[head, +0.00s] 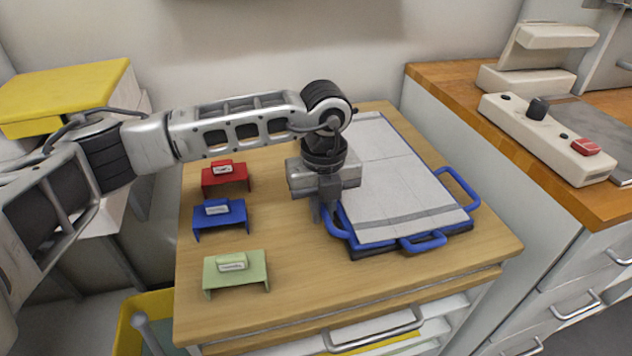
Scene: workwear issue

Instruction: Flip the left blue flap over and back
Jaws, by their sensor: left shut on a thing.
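A flat item with a pale grey cloth-like top (395,190) and a dark underside lies on the wooden cabinet top. Blue loops stick out along its edges. The left blue flap (338,232) shows as a blue loop at its left front corner. My left gripper (323,213) reaches down over that corner and is shut on the left blue flap. The gripper body hides part of the flap and the item's left edge. Other blue loops show at the front (424,242) and at the right (459,186). My right gripper is out of view.
Red (225,181), blue (221,216) and pale green (236,268) labelled stands line the left side of the wooden top (300,300). The front is bare. A second counter with a control box (545,140) stands right. A yellow-topped stack (65,92) is at the left.

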